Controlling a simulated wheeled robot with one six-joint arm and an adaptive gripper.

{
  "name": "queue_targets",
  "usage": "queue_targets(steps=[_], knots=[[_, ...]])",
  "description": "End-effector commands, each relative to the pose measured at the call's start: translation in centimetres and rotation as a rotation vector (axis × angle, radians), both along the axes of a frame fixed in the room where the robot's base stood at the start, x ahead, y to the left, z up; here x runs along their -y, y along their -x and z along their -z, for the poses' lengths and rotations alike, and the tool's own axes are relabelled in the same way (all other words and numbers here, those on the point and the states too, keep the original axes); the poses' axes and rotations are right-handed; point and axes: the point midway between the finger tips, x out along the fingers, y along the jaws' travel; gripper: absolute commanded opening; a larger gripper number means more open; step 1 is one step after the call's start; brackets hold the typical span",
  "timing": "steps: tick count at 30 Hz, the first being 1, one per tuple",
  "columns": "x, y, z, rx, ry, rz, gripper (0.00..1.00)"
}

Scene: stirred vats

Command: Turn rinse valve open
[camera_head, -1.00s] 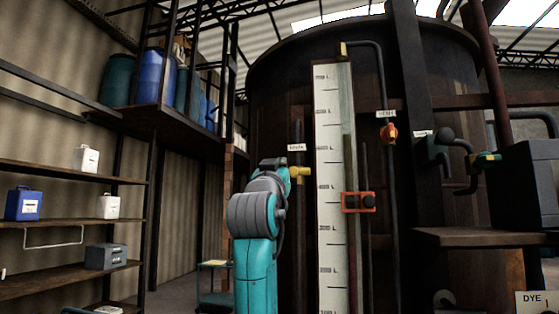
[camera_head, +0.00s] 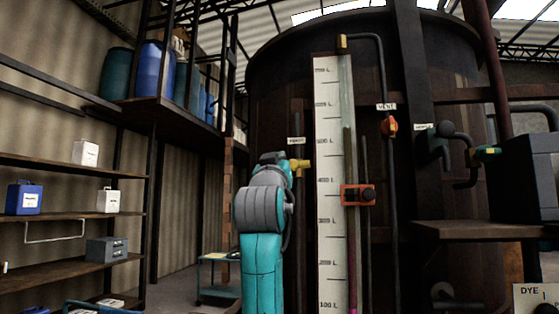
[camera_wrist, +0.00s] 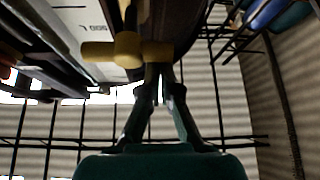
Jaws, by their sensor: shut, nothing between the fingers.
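A yellow valve handle (camera_head: 300,165) sits on a thin pipe at the front of the dark vat, left of the white level scale. A small label plate (camera_head: 296,141) above it is too small to read surely. In the wrist view the yellow handle (camera_wrist: 127,51) is a crossbar with a round hub. My gripper (camera_wrist: 158,78) is shut with nothing between its fingers. Its tips are right at the handle's right part, but I cannot tell whether they touch it. In the head view my arm hides the gripper.
An orange valve (camera_head: 389,126) under a "VENT" label and a red-framed slider (camera_head: 358,195) on the level scale (camera_head: 330,240) are to the right. A green valve (camera_head: 486,153) and a dark shelf (camera_head: 480,230) stand further right. Racks with containers (camera_head: 24,199) line the left.

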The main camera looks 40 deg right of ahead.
Motion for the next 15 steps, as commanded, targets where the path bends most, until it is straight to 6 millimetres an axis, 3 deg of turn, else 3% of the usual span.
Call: queue_targets(steps=[15], knots=[[0.06,-0.13,0.89,-0.206,0.158,0.001,0.00]])
